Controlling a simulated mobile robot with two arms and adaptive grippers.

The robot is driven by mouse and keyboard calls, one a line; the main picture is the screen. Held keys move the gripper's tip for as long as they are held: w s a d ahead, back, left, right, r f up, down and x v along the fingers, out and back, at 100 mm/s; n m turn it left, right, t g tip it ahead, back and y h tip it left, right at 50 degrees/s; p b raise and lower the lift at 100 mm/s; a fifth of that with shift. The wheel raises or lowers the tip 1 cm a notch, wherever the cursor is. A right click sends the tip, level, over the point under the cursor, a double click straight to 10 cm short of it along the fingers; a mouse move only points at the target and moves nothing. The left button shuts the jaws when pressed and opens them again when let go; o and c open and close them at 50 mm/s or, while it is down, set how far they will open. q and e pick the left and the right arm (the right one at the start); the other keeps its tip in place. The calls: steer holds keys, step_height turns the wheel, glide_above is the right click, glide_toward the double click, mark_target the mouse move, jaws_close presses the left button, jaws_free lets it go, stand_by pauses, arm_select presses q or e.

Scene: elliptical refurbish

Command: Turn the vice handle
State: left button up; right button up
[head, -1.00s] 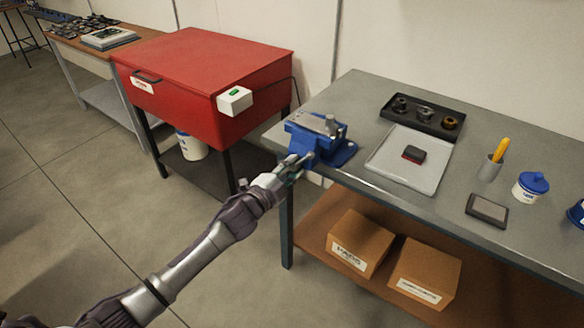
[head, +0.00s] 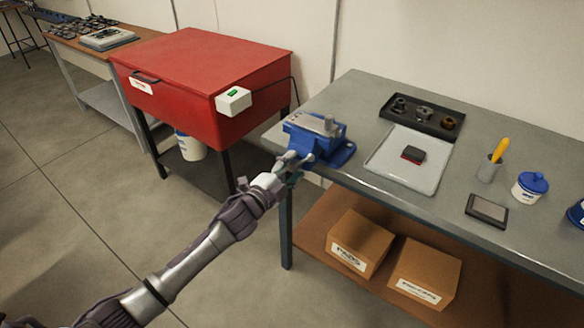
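The blue vice (head: 318,142) with grey metal jaws is fixed at the left corner of the grey workbench (head: 352,90). My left gripper (head: 292,160) is at the front of the vice, at the bench edge, where the handle would be. The handle itself cannot be made out behind the fingers. The fingers look close to or touching the vice front. Whether they are closed on anything is too small to tell. My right gripper is not in view.
A grey tray (head: 434,172) with a black and red block, a black parts tray (head: 426,127), a cup with a yellow tool (head: 489,170) and a blue-lidded tub (head: 529,186) stand on the bench. A red cabinet (head: 205,65) stands left. Cardboard boxes (head: 359,242) sit below.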

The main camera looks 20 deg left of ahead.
arm_select(q)
steer(key=shift+s, duration=0.1)
steer(key=v, duration=1.2)
steer(key=s+a+f+n+g+y, duration=0.2)
steer(key=s+f+n, duration=0.1)
steer(key=f, duration=0.8)
steer(key=s+a+f+n+g+y, duration=0.2)
steer(key=s+a+f+n+g, duration=0.15)
steer(key=f, duration=0.75)
steer(key=s+a+f+n+g+y, duration=0.15)
steer(key=s+f, duration=0.25)
steer(key=f, duration=0.7)
steer(key=s+f+n+g, duration=0.4)
steer(key=s+f, duration=0.9)
steer(key=s, duration=0.1)
steer(key=s+d+f+n+g, duration=0.1)
steer(key=s+f, duration=0.1)
steer(key=s, duration=0.5)
steer(key=s+d+f+n+g, duration=0.1)
steer(key=s+d+f+g, duration=0.1)
steer(key=s, duration=0.5)
steer(key=s+d+f+n+g, duration=0.1)
steer(key=s+f+g, duration=0.1)
steer(key=s+f, duration=0.2)
steer(key=s, duration=0.3)
steer(key=shift+s+d+y, duration=0.15)
steer(key=shift+d+y, duration=0.1)
steer(key=shift+y, duration=0.1)
